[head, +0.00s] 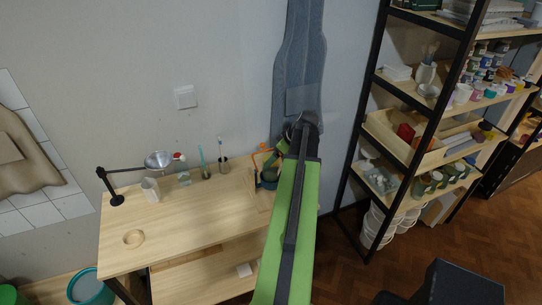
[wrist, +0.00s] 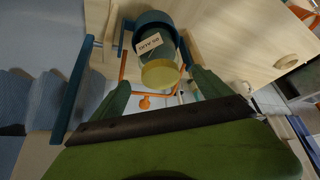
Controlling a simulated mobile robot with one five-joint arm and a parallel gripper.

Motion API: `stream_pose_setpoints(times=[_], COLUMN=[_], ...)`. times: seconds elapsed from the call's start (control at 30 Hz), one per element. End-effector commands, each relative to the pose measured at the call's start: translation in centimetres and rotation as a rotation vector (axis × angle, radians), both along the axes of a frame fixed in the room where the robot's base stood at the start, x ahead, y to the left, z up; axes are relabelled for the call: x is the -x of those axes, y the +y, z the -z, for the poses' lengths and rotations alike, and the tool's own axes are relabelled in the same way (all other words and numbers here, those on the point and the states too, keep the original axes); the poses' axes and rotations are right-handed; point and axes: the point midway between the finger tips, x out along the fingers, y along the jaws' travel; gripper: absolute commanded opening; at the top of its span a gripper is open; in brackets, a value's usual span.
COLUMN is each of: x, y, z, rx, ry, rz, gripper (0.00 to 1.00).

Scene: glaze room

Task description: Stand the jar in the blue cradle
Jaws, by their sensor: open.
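The jar (wrist: 150,53) is dark green with a yellow lid (wrist: 160,74) and a pale printed label. In the wrist view its far end sits within a round blue holder (wrist: 152,17), which looks like the blue cradle; whether it is fully seated I cannot tell. The lid faces my camera. My gripper (wrist: 160,80) is open, with one dark green finger on each side of the jar's lid end and gaps showing. In the head view the blue holder (head: 268,182) is at the right end of the wooden table, partly hidden by my arm.
An orange bracket (head: 264,148) stands close behind the holder. A loaded shelf rack (head: 385,150) stands to the right.

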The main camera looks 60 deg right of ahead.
Motion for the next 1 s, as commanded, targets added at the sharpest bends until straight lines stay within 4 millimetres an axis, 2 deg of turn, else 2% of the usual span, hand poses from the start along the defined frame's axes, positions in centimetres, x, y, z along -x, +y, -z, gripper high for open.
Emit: stream_pose_setpoints(times=[0.03, 0.23, 0.63, 0.73, 0.77, 0.87, 0.97, 1.0], x=[0.7, 2.8, 3.4, 2.4, 1.8, -2.4, -8.2, -10.2], y=[0.1, 0.2, 0.2, 1.0, 1.5, 5.5, 12.4, 15.4], z=[-2.4, -5.7, -5.9, -5.8, -5.8, -5.4, -4.7, -4.5], rx=[0.000, 0.000, -0.001, -0.009, -0.015, -0.053, -0.103, -0.119], ry=[0.000, 0.000, 0.001, 0.007, 0.012, 0.050, 0.120, 0.154], rz=[0.002, 0.001, 0.001, -0.007, -0.011, -0.034, -0.064, -0.071], gripper=[0.88, 0.88, 0.88, 0.88, 0.88, 0.88, 0.88, 0.88])
